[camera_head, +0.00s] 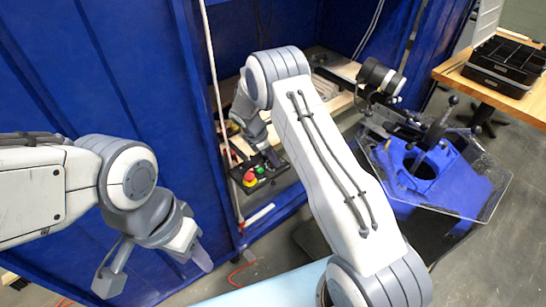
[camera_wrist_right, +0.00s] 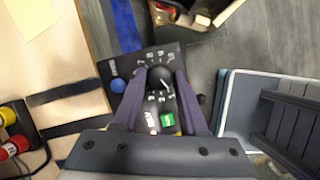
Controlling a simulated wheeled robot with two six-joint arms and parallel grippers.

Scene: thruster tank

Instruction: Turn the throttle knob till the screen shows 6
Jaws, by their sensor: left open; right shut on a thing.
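A black control panel (camera_wrist_right: 130,62) with printed markings is below my right gripper in the right wrist view. The round black throttle knob (camera_wrist_right: 160,76) stands on it. My right gripper (camera_wrist_right: 160,86) is shut on the knob, one finger on each side. A small green screen (camera_wrist_right: 168,121) lies near the knob; its figure is too small to read surely. In the head view the panel (camera_head: 262,176) is partly hidden by my right gripper (camera_head: 272,157). My left gripper (camera_head: 155,272) is open and empty at the lower left, well away from the panel.
A blue button (camera_wrist_right: 117,86) sits beside the knob. Red and yellow parts (camera_wrist_right: 10,130) are at the left. Blue walls (camera_head: 110,80) enclose the rig. A clear-topped blue stand (camera_head: 440,185) and a wooden table with a black case (camera_head: 505,65) are at the right.

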